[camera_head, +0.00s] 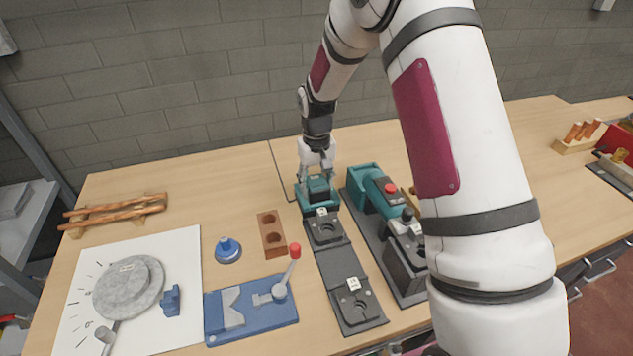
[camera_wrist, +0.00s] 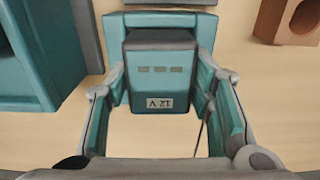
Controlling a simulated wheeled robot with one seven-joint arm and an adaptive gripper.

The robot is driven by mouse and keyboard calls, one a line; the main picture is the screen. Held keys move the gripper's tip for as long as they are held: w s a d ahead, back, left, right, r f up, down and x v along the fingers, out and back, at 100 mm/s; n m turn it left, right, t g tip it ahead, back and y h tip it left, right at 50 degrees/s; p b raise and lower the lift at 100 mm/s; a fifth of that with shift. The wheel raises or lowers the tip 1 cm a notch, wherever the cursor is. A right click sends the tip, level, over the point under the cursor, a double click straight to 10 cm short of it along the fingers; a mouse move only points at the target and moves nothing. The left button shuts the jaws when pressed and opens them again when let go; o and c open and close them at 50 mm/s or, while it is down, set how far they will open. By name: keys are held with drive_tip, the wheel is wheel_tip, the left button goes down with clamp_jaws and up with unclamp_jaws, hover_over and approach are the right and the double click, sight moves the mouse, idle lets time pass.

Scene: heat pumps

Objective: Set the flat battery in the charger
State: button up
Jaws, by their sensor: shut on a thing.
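My gripper (camera_head: 317,172) is at the far end of the dark two-bay mat (camera_head: 336,262). It is shut on a teal and dark grey battery (camera_head: 318,189). In the wrist view, the battery (camera_wrist: 160,75) lies between my gripper's fingers (camera_wrist: 163,95); its face carries three small slots and a 12 V label. A larger teal body surrounds its far side, and I cannot tell whether the battery is seated in it or apart from it. The near bay of the mat, with a small white label, looks empty. Which part is the charger is unclear.
A teal tool (camera_head: 372,188) with a red button stands on a dark mat to the right, close to my gripper. A brown two-hole block (camera_head: 271,235), a blue lever fixture (camera_head: 250,312) and a blue knob (camera_head: 228,249) are on the left. My arm hides part of the right side.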

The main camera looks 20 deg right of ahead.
drive_tip(key=shift+f, duration=0.15)
drive_tip(key=o, duration=1.6)
drive_tip(key=shift+c, duration=0.2)
